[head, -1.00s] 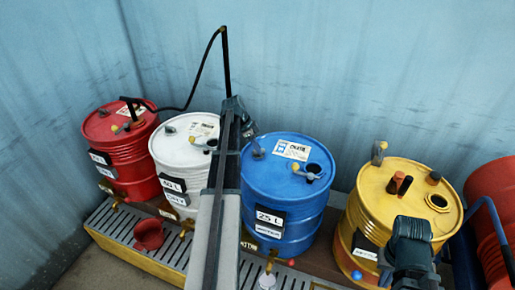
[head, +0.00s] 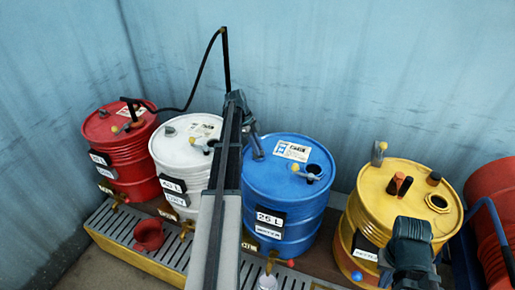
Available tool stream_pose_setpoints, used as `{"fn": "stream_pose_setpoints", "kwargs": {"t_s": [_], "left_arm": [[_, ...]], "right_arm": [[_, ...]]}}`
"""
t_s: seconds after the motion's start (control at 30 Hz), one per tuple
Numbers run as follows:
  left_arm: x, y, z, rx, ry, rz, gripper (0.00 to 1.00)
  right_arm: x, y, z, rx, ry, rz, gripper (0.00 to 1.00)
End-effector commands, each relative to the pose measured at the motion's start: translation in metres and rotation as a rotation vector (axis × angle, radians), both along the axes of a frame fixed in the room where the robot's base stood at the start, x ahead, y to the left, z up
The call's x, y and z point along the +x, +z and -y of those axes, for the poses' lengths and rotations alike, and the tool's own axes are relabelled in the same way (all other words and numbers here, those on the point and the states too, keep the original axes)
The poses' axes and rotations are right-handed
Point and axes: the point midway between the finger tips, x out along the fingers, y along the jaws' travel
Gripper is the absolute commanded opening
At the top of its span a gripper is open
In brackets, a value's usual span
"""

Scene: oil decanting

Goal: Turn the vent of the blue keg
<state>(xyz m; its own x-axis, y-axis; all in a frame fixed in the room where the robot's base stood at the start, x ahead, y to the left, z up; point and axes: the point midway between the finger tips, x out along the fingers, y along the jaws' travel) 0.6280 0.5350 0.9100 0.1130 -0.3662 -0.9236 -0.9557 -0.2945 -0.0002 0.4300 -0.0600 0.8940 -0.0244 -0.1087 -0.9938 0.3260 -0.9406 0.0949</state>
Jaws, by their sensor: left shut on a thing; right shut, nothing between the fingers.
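The blue keg (head: 285,190) stands upright in the middle of the row, with a "25 L" label on its front. Its small vent (head: 258,155) is at the left back of the lid, mostly covered by my fingers. My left gripper (head: 257,148) comes down over it from above and is shut on it. Near the right of the lid is a dark round opening (head: 314,173) with a yellow-tipped grey fitting (head: 298,169) beside it. My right gripper (head: 410,228) is shut and empty in front of the yellow keg.
A red keg (head: 125,155) and a white keg (head: 183,155) stand to the left, a yellow keg (head: 375,207) to the right. A red funnel (head: 148,235) sits on the slatted tray (head: 115,228). A black hose (head: 202,75) rises behind my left arm.

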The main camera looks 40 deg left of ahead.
Motion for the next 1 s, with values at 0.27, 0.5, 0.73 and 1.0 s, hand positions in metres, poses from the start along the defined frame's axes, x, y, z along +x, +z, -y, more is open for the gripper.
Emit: {"fn": "stream_pose_setpoints", "kwargs": {"t_s": [0.27,0.5,0.73,1.0], "left_arm": [[0.0,-0.0002,-0.0005,0.002,-0.009,0.0,0.0],[-0.0001,-0.0002,-0.0004,0.002,-0.008,-0.001,0.32],[-0.0001,-0.0001,-0.0003,0.001,-0.008,0.0,0.5],[-0.0002,0.0028,-0.0009,0.001,-0.007,-0.001,0.5]], "right_arm": [[0.0,0.0,0.0,0.0,0.0,0.0,0.0],[0.0,0.0,0.0,0.0,0.0,0.0,0.0],[0.0,0.0,0.0,0.0,0.0,0.0,0.0],[0.0,0.0028,0.0,0.0,0.0,0.0,0.0]]}}
